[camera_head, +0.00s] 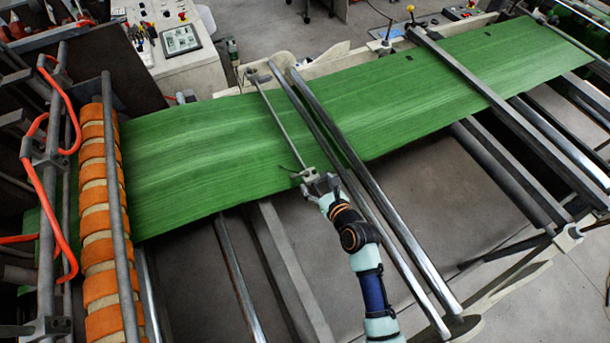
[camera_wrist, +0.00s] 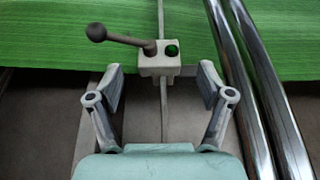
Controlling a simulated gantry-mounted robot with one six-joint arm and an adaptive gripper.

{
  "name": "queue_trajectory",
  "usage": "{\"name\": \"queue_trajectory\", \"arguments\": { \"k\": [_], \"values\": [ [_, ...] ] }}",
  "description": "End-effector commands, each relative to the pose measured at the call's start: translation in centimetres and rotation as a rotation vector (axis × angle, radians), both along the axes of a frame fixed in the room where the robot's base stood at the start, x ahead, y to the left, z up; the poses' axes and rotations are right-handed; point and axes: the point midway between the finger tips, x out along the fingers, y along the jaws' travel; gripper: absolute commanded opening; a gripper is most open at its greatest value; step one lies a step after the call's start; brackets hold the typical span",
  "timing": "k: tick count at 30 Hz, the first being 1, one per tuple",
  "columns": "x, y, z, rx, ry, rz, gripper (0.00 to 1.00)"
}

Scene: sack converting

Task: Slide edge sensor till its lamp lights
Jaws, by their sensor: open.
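The edge sensor (camera_wrist: 160,62) is a small pale block on a thin rail (camera_head: 280,122) that runs across the green web (camera_head: 220,140). In the wrist view a dark ball-ended lever (camera_wrist: 97,33) sticks out to its left, and a green lamp (camera_wrist: 172,50) sits on its top right. I cannot tell for sure whether the lamp is lit. In the head view the sensor (camera_head: 308,174) is at the web's near edge. My gripper (camera_wrist: 160,85) is open, its fingers on either side of and just short of the block, apart from it. It also shows in the head view (camera_head: 319,184).
Two shiny rollers (camera_head: 350,165) run close to the right of the sensor. An orange-banded roller (camera_head: 100,210) and red hoses (camera_head: 50,190) stand at the left. A control panel (camera_head: 180,40) is at the back. Bars cross the open space below the web.

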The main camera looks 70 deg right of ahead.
Motion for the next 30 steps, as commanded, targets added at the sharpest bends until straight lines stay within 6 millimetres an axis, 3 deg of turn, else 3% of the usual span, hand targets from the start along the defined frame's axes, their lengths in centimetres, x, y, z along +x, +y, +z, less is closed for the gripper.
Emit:
{"name": "queue_trajectory", "arguments": {
  "k": [9,18,30],
  "values": [
    [3.8,-3.0,-2.0,-0.004,0.002,0.003,0.79],
    [4.1,-3.3,-2.1,-0.003,0.003,0.003,0.79],
    [4.1,-3.3,-2.1,-0.003,0.003,0.003,0.14]
  ]
}}
